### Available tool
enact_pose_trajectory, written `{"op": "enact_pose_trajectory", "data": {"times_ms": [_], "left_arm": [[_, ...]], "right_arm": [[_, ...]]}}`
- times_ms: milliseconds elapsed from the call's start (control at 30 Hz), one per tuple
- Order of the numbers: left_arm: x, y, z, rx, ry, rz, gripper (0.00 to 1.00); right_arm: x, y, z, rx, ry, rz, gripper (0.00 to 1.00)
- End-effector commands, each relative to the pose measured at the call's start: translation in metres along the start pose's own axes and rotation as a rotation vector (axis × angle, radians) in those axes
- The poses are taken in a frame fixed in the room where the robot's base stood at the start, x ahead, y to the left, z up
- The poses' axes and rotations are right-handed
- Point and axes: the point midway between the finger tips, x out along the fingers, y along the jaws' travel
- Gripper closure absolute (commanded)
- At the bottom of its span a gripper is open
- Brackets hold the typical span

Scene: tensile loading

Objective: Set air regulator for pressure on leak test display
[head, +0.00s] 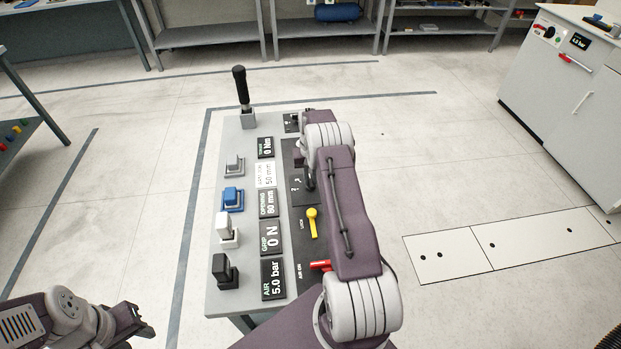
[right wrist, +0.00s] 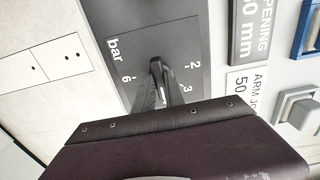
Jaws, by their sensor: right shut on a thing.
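The air regulator (right wrist: 185,60) is on a dark dial plate marked "bar", 2, 3 and 6 in the right wrist view. In the head view its dial plate (head: 296,186) sits on the panel, partly behind my right arm. My right gripper (right wrist: 161,85) is shut on the regulator's knob, which its fingers mostly hide. It also shows in the head view (head: 309,178). The AIR display (head: 272,278) reads 5.0 bar. Another small display (head: 580,41) on the white cabinet appears to show a bar value.
The grey table (head: 215,295) carries a black-handled lever (head: 241,90), several blocks on the left, GRIP and OPENING displays, a yellow lock lever (head: 312,222) and a red air lever (head: 320,265). The white cabinet (head: 560,95) stands right. Floor between is open.

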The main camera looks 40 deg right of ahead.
Motion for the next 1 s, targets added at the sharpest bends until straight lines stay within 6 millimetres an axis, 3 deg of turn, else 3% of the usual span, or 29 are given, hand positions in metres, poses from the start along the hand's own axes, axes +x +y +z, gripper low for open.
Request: {"op": "enact_pose_trajectory", "data": {"times_ms": [333, 900, 933, 1000], "left_arm": [[0.0002, 0.0000, 0.0000, 0.000, 0.000, 0.000, 0.64], [0.0002, 0.0000, 0.0000, 0.000, 0.000, 0.000, 0.64], [0.0002, 0.0000, 0.0000, 0.000, 0.000, 0.000, 0.64], [0.0003, 0.0000, 0.0000, 0.000, 0.000, 0.000, 0.64]], "right_arm": [[-0.0012, 0.0001, -0.0009, -0.136, 0.003, 0.000, 1.00], [-0.0013, 0.0002, -0.0012, -0.162, 0.004, 0.001, 1.00], [-0.0013, 0.0002, -0.0012, -0.162, 0.004, 0.001, 0.80], [-0.0012, 0.0001, -0.0011, -0.161, 0.004, 0.001, 0.64]]}}
